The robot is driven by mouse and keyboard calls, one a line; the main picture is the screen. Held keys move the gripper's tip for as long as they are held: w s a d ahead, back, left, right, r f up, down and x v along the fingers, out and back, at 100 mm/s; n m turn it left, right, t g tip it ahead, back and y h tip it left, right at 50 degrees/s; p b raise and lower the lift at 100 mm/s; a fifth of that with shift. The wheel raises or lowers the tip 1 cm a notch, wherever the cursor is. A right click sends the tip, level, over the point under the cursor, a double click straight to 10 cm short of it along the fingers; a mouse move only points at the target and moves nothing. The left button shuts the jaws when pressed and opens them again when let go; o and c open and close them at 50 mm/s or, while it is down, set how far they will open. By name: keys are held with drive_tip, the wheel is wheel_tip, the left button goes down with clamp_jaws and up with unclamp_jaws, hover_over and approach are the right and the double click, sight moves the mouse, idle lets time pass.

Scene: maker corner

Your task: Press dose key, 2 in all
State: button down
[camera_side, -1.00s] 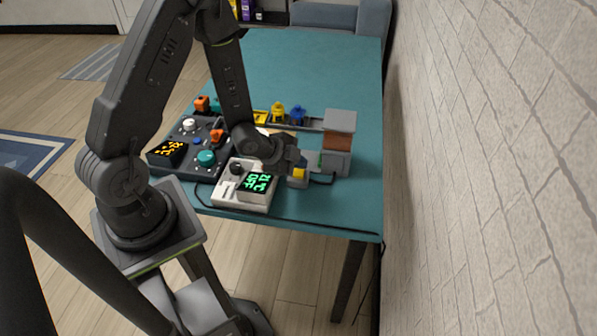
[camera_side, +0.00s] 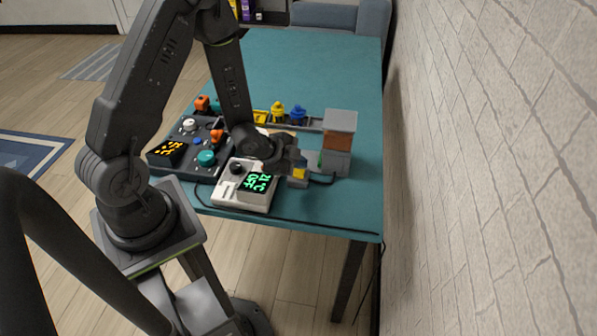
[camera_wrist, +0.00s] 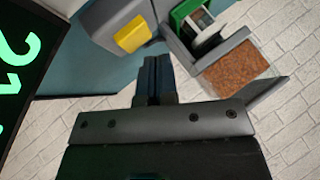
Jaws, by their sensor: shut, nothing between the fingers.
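The yellow dose key (camera_wrist: 133,35) sits on a small grey box (camera_wrist: 112,22), up and left of my fingertips in the wrist view. In the side view the key (camera_side: 300,173) is partly hidden by my gripper. My gripper (camera_wrist: 156,62) is shut and empty, its fingertips close beside the key. They look apart from it in the wrist view, but I cannot tell their height over it. The dispenser (camera_side: 340,122), with brown granules (camera_wrist: 237,72) in its hopper, stands just right of the key box.
A white scale-like unit (camera_side: 228,190) with a green display (camera_side: 257,183) is left of the key. A dark control panel (camera_side: 182,170) with knobs and an orange display lies further left. Yellow and blue pieces (camera_side: 297,113) stand behind. Cables run along the front edge; the back table is clear.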

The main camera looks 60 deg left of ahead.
sight(298, 174)
drive_tip(key=shift+f, duration=0.1)
idle(0.3)
drive_tip(key=shift+f, duration=0.3)
drive_tip(key=shift+f, duration=0.5)
idle(0.6)
idle(0.4)
drive_tip(key=shift+r, duration=0.95)
drive_tip(key=shift+r, duration=2.5)
idle(0.4)
